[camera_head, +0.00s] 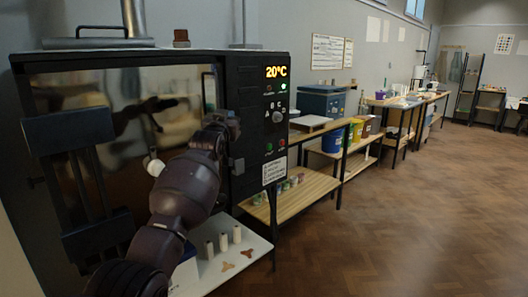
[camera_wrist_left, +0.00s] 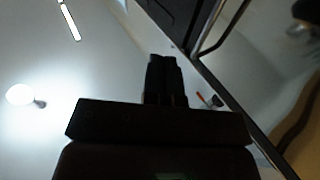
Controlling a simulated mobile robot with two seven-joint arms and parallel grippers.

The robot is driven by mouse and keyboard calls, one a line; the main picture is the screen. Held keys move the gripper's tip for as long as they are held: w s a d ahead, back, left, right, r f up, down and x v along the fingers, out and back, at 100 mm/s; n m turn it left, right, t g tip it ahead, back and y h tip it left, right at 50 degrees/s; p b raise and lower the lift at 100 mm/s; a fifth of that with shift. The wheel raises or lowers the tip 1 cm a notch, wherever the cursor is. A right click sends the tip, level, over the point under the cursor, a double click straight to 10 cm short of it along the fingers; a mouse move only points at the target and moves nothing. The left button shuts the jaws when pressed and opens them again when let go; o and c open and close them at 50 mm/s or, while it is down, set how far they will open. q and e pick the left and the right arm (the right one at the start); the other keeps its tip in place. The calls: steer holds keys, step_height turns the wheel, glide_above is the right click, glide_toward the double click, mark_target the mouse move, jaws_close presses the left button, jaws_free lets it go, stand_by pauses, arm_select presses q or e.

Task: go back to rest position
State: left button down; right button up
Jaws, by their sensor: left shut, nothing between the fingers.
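My left arm reaches up from the bottom left in the head view, in front of the kiln (camera_head: 245,150). My left gripper (camera_head: 216,124) is at the right side of the kiln's dark glass door (camera_head: 120,95), close to the control panel; I cannot tell whether it touches. In the left wrist view the fingers (camera_wrist_left: 166,78) are together with nothing between them. The kiln display (camera_head: 276,72) reads 20°C and a green light shows below it. The door looks shut and reflects my arm. My right gripper is not in view.
A white board (camera_head: 228,262) with small white posts and brown three-armed pieces lies below the kiln. Wooden shelves (camera_head: 293,195) with pots and buckets (camera_head: 332,140) run along the wall to the right. The parquet floor (camera_head: 400,220) is clear at the right.

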arm_select(q)
steer(key=s+a+f+g+y+p, duration=0.1)
steer(key=s+a+f, duration=0.3)
steer(key=s+f, duration=0.75)
steer(key=s+a+f+g+p, duration=0.15)
steer(key=s+a+f, duration=0.25)
steer(key=s+f, duration=0.75)
steer(key=s+a+f+g+y+p, duration=0.15)
steer(key=s+a+f, duration=0.25)
steer(key=s+f, duration=0.75)
steer(key=s+a+f+g, duration=0.1)
steer(key=s+f, duration=0.2)
steer(key=s, duration=0.6)
steer(key=s+a+f+n+g+y+p, duration=0.1)
steer(key=s+a+f+g, duration=0.1)
steer(key=s, duration=0.8)
steer(key=s+a+f+g, duration=0.1)
steer(key=s+f, duration=0.3)
steer(key=s, duration=0.6)
steer(key=shift+a+f+n+g+p, duration=0.15)
steer(key=shift+a+n+g+p, duration=0.15)
steer(key=shift+p, duration=0.05)
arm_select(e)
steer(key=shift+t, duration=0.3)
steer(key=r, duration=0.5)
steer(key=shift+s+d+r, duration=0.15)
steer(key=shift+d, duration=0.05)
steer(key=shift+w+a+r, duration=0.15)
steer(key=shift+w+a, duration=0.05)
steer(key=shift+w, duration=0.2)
